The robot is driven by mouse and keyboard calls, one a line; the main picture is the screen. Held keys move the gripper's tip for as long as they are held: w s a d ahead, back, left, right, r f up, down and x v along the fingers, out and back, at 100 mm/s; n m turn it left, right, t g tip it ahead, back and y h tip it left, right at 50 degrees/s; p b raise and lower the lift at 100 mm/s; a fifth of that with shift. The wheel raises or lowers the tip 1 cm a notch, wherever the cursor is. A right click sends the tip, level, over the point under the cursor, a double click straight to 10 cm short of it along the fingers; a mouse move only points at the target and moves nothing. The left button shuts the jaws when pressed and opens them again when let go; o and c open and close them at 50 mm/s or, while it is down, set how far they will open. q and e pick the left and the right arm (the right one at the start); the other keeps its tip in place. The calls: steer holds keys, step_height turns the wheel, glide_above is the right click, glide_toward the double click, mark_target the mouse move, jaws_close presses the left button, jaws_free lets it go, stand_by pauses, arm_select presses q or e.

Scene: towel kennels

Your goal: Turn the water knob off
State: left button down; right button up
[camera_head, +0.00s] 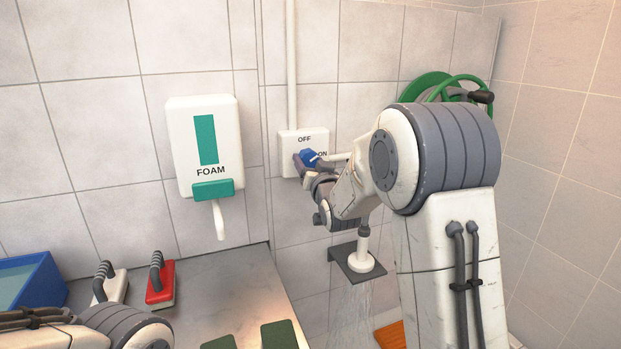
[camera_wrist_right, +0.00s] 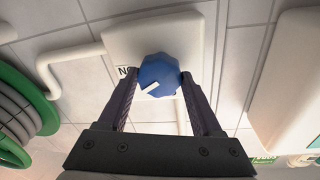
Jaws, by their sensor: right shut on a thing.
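The blue water knob (camera_head: 309,158) sits on a white wall plate (camera_head: 289,141) marked OFF at the top and ON at the right. Its white pointer line aims toward the ON side in the head view. My right gripper (camera_head: 302,162) is at the plate with its fingers on either side of the knob, shut on it. The right wrist view shows the knob (camera_wrist_right: 159,75) between both dark fingertips (camera_wrist_right: 158,82). Water streams down below the shower head (camera_head: 361,259). Part of my left arm shows at the bottom left; its gripper is out of view.
A white FOAM dispenser (camera_head: 206,147) hangs on the wall left of the plate. A green hose reel (camera_head: 427,88) is on the wall behind my right arm. A red brush (camera_head: 160,284), a white brush (camera_head: 110,287) and a blue bin (camera_head: 32,284) stand at lower left.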

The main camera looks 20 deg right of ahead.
steer(key=n+b, duration=0.3)
steer(key=n+y+b, duration=0.1)
steer(key=n+b, duration=0.5)
steer(key=shift+d+f+t+b, duration=0.1)
steer(key=shift+f+t+b, duration=0.2)
steer(key=shift+f+b, duration=0.05)
steer(key=n+b, duration=0.2)
steer(key=n, duration=0.1)
steer(key=shift+r+y, duration=0.1)
steer(key=shift+y, duration=0.3)
steer(key=shift+r+n+b, duration=0.1)
steer(key=shift+n+b, duration=0.45)
steer(key=shift+n, duration=0.05)
steer(key=o, duration=1.4)
steer(key=shift+c, duration=0.2)
steer(key=shift+s, duration=0.15)
steer(key=s+f+b, duration=0.1)
steer(key=s, duration=0.9)
steer(key=shift+d, duration=0.15)
steer(key=shift+f, duration=0.1)
